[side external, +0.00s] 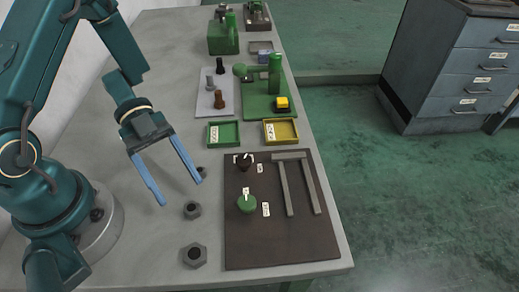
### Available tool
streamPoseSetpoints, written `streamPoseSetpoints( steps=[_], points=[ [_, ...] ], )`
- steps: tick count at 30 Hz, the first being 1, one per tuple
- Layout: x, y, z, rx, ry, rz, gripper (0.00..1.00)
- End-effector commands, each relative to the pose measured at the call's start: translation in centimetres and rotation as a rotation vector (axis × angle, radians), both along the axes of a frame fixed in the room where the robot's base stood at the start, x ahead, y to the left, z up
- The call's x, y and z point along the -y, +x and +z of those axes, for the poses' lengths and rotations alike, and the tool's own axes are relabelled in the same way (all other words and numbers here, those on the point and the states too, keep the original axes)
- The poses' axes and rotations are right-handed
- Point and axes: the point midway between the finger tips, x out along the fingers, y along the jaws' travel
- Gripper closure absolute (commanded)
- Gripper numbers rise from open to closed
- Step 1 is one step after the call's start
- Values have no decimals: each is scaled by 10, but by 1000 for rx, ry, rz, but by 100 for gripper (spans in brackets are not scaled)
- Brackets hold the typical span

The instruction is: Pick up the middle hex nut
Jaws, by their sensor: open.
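Three dark grey hex nuts lie in a row on the grey table, left of the dark brown board. The middle hex nut (192,210) lies flat between the far hex nut (201,172) and the larger-looking near hex nut (194,255). My gripper (181,193) has two blue fingers spread wide, with nothing between them. Its fingertips appear just behind and left of the middle nut in the picture. The right fingertip overlaps the area by the far nut. I cannot tell the exact height of the fingertips above the table.
The dark board (285,235) holds a green knob (247,204), a dark knob (243,162) and a grey bracket (290,185). Behind it stand a green tray (223,143) and a yellow tray (295,140). Table around the nuts is clear.

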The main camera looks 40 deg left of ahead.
Motion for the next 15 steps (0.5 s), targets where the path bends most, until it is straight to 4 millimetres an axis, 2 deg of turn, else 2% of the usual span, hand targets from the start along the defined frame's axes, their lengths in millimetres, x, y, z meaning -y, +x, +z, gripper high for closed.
streamPoseSetpoints(
  steps=[7,15],
  points=[
    [27,-6,-15,-3,1,-4,27],
    [34,-7,-19,0,4,-1,27]
  ],
)
